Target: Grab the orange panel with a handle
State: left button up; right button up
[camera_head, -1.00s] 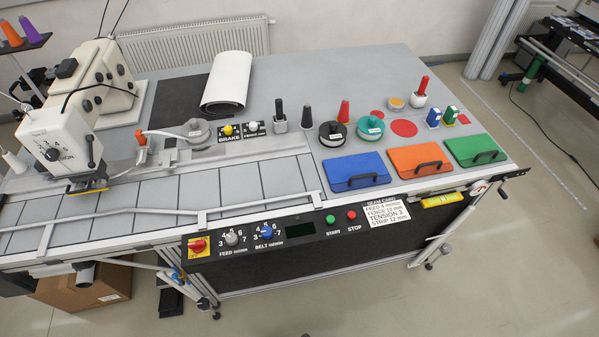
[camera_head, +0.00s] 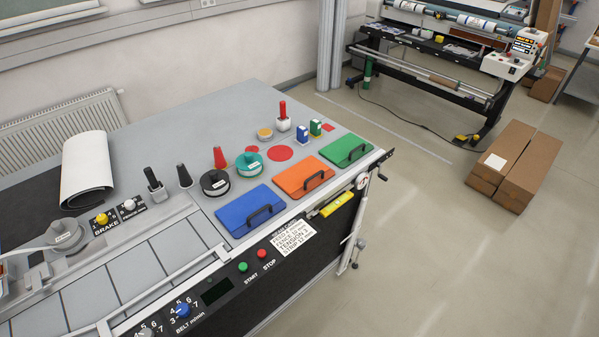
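The orange panel (camera_head: 296,173) lies flat on the grey table top near its front right edge. A black handle (camera_head: 314,180) stands on its front part. It lies between the blue panel (camera_head: 240,206) on its left and the green panel (camera_head: 354,146) on its right, both with similar black handles. Nothing covers the orange panel. Neither of my grippers shows in the head view.
A yellow level (camera_head: 337,204) sits on the table's front side. Open floor lies to the right, with cardboard boxes (camera_head: 515,165) farther off.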

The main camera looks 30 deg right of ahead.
aim_at(298, 180)
jog(key=i+l+u, duration=0.15)
jog(key=l, duration=0.5)
jog(key=i+l+u, duration=0.1)
jog(key=l, duration=0.6)
jog(key=i+l+u, duration=0.15)
jog(key=l, duration=0.55)
jog(key=l+u, duration=0.15)
jog(key=l, duration=0.55)
jog(key=i, duration=0.05)
